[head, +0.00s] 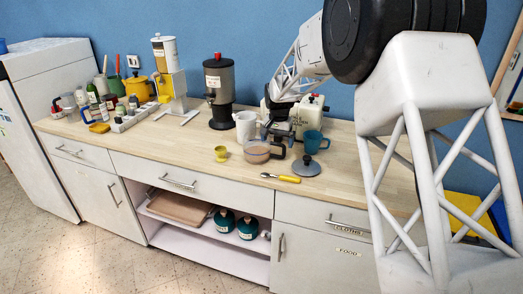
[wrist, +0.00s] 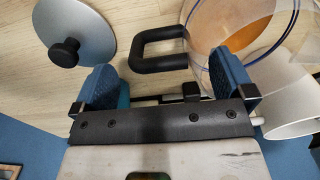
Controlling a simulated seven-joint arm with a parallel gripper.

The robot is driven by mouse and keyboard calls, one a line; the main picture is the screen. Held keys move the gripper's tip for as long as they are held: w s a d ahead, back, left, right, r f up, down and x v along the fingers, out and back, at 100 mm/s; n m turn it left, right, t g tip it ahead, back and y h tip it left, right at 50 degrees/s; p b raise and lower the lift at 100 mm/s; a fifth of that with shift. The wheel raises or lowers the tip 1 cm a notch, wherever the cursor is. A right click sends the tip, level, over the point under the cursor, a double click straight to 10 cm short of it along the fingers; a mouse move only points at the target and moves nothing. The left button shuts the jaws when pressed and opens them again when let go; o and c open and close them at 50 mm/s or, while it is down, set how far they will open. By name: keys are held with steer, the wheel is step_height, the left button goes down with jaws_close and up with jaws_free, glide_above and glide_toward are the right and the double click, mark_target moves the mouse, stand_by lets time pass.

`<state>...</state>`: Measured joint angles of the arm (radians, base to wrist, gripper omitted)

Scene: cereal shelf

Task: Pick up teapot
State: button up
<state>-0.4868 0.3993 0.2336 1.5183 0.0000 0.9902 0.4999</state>
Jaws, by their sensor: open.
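The glass teapot (head: 257,152), with brown contents and a black handle, stands uncovered on the wooden counter. In the wrist view its clear body (wrist: 232,30) is at the upper right, partly cut off by the frame. Its black handle (wrist: 142,50) points left, just ahead of the gap between my fingers. My gripper (wrist: 165,80) is open and empty, with blue pads either side of that gap. It also shows in the head view (head: 276,133), behind and above the handle. A grey lid (head: 306,166) with a black knob lies beside the teapot, and it shows in the wrist view (wrist: 75,30).
A blue mug (head: 314,143), a white jug (head: 246,127) and a cream tin (head: 309,118) stand close around my gripper. A small yellow cup (head: 221,153) and a yellow-handled tool (head: 281,178) are nearer the front edge. Dispensers (head: 219,95) stand at the back.

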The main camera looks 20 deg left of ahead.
steer(key=shift+f, duration=1.5)
steer(key=shift+c, duration=0.5)
steer(key=shift+r, duration=0.1)
steer(key=c, duration=1.3)
